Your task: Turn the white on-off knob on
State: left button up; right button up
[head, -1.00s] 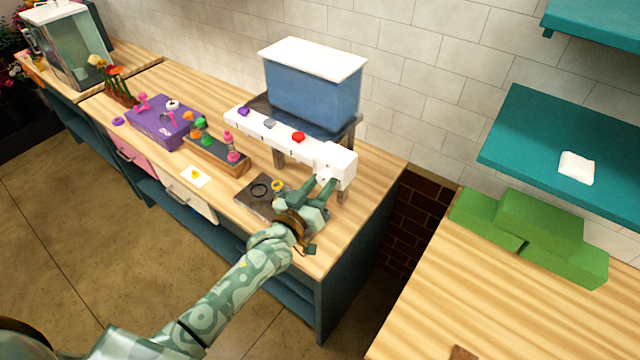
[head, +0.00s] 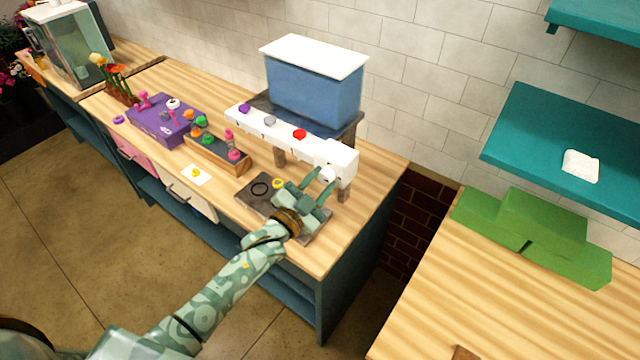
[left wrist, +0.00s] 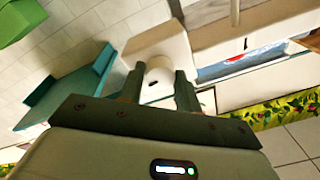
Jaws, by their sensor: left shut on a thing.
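The white on-off knob (head: 327,175) is on the front of the white block at the right end of the white panel (head: 270,128). In the left wrist view the round knob (left wrist: 159,76) sits between my two fingertips, against the white block. My left gripper (head: 317,180) is shut on the knob, with one finger on each side of it; it also shows in the left wrist view (left wrist: 160,88). The fingers hide part of the knob, and I cannot tell its setting. My right gripper is not in view.
The panel carries purple, grey and red knobs, with a blue tank (head: 313,90) behind it. A dark tray (head: 258,190) with rings lies below my gripper. A purple box (head: 160,125) stands left. Green blocks (head: 540,225) lie on the right counter.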

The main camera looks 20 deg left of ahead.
pick_arm(q)
jog(key=shift+f+m, duration=0.2)
jog(key=shift+m, duration=0.7)
jog(key=o, duration=1)
jog(key=shift+r, duration=0.1)
jog(key=shift+c, duration=0.2)
jog(key=b+v, duration=0.2)
jog(key=v, duration=1.4)
jog(key=shift+a+b, duration=0.3)
jog(key=shift+b, duration=0.1)
jog(key=shift+s, duration=0.1)
